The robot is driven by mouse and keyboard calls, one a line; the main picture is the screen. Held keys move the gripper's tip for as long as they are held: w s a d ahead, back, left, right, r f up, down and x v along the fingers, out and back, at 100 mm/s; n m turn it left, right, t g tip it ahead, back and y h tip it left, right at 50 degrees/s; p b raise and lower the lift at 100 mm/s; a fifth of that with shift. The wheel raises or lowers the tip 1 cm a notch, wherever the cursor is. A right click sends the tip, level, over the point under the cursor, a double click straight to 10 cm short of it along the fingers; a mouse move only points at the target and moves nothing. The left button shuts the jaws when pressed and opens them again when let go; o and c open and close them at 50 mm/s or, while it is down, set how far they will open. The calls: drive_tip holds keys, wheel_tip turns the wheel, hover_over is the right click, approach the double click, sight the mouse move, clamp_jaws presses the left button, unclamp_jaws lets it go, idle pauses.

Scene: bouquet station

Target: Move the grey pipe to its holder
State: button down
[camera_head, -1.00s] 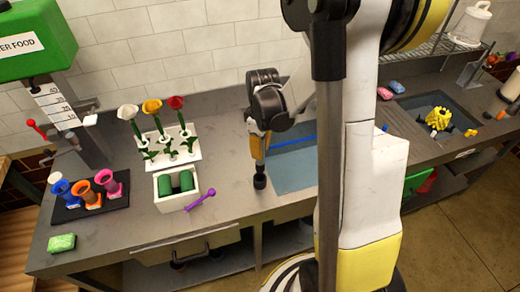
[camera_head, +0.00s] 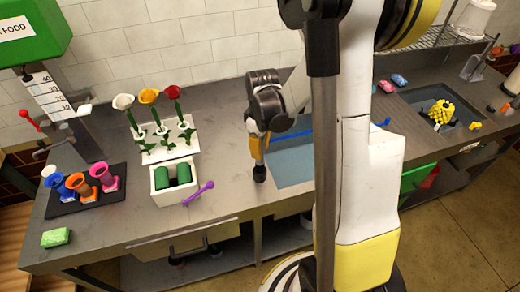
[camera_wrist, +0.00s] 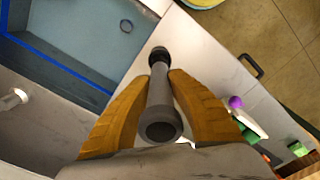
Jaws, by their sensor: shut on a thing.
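The grey pipe (camera_wrist: 160,98) is a dark grey rod with wider round ends. My gripper (camera_wrist: 160,85) is shut on it, with its two orange fingers on either side in the wrist view. In the head view my gripper (camera_head: 257,150) hangs near the counter's front edge, and the pipe's dark lower end (camera_head: 260,174) shows below the fingers. I cannot tell whether that end touches the counter. I cannot make out which thing is the pipe's holder.
Left are a purple tool (camera_head: 200,192), a white box (camera_head: 160,197) with green cylinders, a flower rack (camera_head: 178,150), colored vases on a black tray (camera_head: 65,208) and a green sponge (camera_head: 56,237). Counter between is clear.

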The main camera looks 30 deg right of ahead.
drive_tip(key=shift+f+b, duration=0.15)
drive_tip(key=shift+b, duration=0.15)
idle(0.5)
drive_tip(key=shift+f+b, duration=0.8)
drive_tip(key=shift+f, duration=0.05)
drive_tip(key=shift+f, duration=0.1)
drive_tip(key=shift+f+b, duration=0.55)
drive_tip(key=shift+b, duration=0.05)
drive_tip(key=shift+f, duration=0.15)
drive_tip(key=c, duration=1.3)
unclamp_jaws()
drive_tip(key=shift+o, duration=0.2)
